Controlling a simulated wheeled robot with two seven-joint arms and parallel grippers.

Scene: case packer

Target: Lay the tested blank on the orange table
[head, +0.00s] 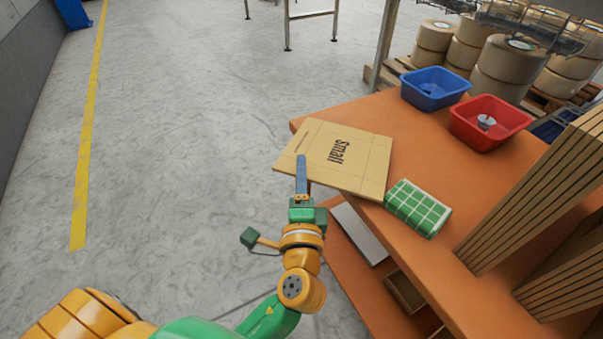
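The blank (350,155) is a flat tan cardboard sheet with fold lines and the printed word "small". It lies over the near left edge of the orange table (408,145), with part of it sticking out past that edge. I cannot tell whether it rests flat on the top or is slightly above it. My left gripper (301,165) is at the blank's near edge, with one blue finger over its upper face. The other finger is hidden below, and the gripper appears shut on the blank. My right gripper is not in view.
A green checked cloth-like item (418,208) lies just right of the blank. A blue bin (435,88) and a red bin (490,122) stand at the back of the table. Upright cardboard sheets (530,190) fill the right side. A shelf (330,265) sits below the tabletop.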

